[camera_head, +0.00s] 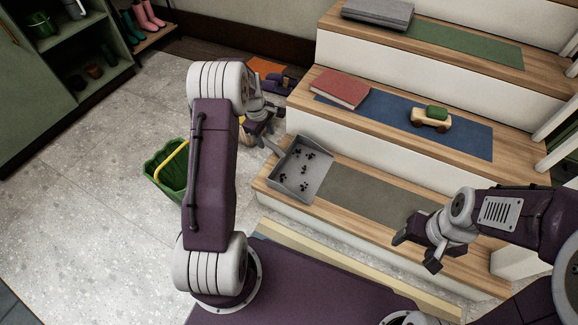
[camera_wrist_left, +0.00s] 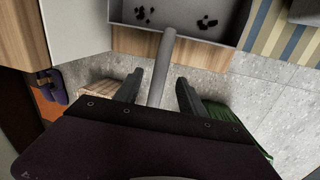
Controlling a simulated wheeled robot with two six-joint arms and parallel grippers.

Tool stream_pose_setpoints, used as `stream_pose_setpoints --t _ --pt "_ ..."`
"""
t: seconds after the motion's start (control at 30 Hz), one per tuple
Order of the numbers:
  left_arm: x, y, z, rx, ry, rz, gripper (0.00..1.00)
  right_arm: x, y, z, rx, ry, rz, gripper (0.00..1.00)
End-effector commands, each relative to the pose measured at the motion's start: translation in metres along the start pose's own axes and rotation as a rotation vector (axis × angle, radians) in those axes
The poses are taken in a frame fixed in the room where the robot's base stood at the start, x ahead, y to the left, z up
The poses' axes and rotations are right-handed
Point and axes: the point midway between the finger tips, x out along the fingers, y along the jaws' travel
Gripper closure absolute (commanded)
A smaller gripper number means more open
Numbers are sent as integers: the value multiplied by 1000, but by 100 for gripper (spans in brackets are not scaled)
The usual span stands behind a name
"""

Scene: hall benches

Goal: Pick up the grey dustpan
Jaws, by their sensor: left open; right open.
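The grey dustpan (camera_head: 318,170) lies on the lowest step with several dark bits in its pan. Its handle sticks out over the step's left end, toward my left gripper (camera_head: 262,130). In the left wrist view the dustpan (camera_wrist_left: 176,14) is at the top, and its grey handle runs down between the two dark fingers of my left gripper (camera_wrist_left: 159,78). Those fingers are open, with a gap on each side of the handle. My right gripper (camera_head: 416,250) is open and empty above the right part of the lowest step.
A green bucket (camera_head: 166,172) with a yellow handle stands on the floor, partly behind my left arm. A red book (camera_head: 340,88) and a wooden toy car (camera_head: 431,119) are on the middle step. A shelf (camera_head: 70,60) stands at the upper left.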

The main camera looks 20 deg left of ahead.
Motion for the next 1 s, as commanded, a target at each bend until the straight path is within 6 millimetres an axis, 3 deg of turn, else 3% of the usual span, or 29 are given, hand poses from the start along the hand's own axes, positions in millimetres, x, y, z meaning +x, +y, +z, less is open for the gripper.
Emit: stream_pose_setpoints --t 0.17,0.43,0.67,0.87,1.0 --pt "9 0 -1 0 1 2 52 10 0 1 0 1 0 35" --pt "52 -2 -2 0 1 1 52 59 1 6 0 0 0 35" --pt "50 0 -2 0 1 2 52 55 1 6 0 1 0 35" --pt "50 0 -2 0 1 1 100 55 1 6 0 1 0 35" --pt "50 0 -2 0 1 2 100 55 1 6 0 1 0 35"
